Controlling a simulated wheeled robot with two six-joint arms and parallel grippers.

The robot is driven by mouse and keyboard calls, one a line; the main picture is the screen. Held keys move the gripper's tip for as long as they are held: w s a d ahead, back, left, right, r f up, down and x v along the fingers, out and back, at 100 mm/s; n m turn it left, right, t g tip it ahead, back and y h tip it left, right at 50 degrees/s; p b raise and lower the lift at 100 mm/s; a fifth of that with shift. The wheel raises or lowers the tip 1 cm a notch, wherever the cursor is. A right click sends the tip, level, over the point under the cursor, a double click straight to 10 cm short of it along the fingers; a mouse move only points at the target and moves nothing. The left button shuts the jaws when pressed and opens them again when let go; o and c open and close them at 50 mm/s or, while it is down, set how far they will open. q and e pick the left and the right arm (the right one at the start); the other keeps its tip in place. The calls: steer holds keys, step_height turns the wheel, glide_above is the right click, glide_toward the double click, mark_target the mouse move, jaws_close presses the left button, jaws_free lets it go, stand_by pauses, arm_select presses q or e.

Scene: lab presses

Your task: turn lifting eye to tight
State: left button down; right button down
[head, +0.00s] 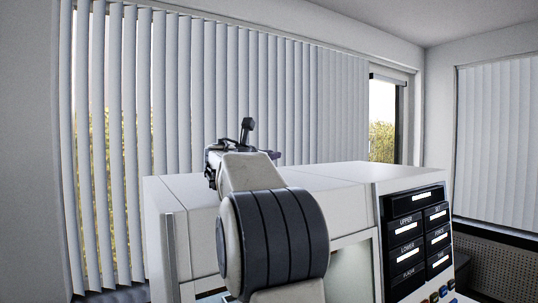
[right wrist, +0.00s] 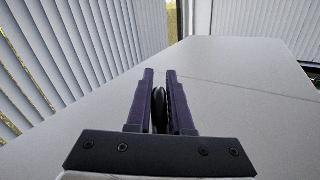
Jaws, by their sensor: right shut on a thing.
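The lifting eye (right wrist: 159,108) is a dark ring seen nearly edge-on in the right wrist view, upright above the pale top of the press. My right gripper (right wrist: 160,92) has its two purple fingers on either side of the eye and is shut on it. In the head view my right gripper (head: 271,154) is over the press top, mostly behind my own arm. The eye cannot be made out there, and its base is hidden by the fingers in the wrist view. My left gripper is in neither view.
The white press (head: 330,173) fills the lower middle, with a black control panel (head: 415,235) of labelled displays on its right front. Its top is flat and clear around the gripper. Vertical blinds (head: 200,90) hang behind it.

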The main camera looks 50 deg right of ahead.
steer(key=shift+w+r+m+g+p, duration=0.1)
steer(key=shift+r+m+g+p, duration=0.1)
steer(key=shift+m+g+p, duration=0.35)
steer(key=m+g+p, duration=0.2)
steer(key=g, duration=0.1)
steer(key=s+m+g+p, duration=0.1)
steer(key=g+p, duration=0.1)
steer(key=g, duration=0.1)
steer(key=shift+r+m, duration=0.15)
steer(key=shift+m, duration=0.2)
steer(key=shift+s+a+f+m+g+p, duration=0.15)
steer(key=shift+m+g+p, duration=0.25)
steer(key=shift+g+p, duration=0.4)
steer(key=shift+s+d+f+m+g+p, duration=0.15)
steer(key=shift+m+g+p, duration=0.25)
steer(key=shift+g+p, duration=0.35)
steer(key=shift+a+r, duration=0.1)
steer(key=c, duration=0.8)
jaws_free()
steer(key=shift+c, duration=0.2)
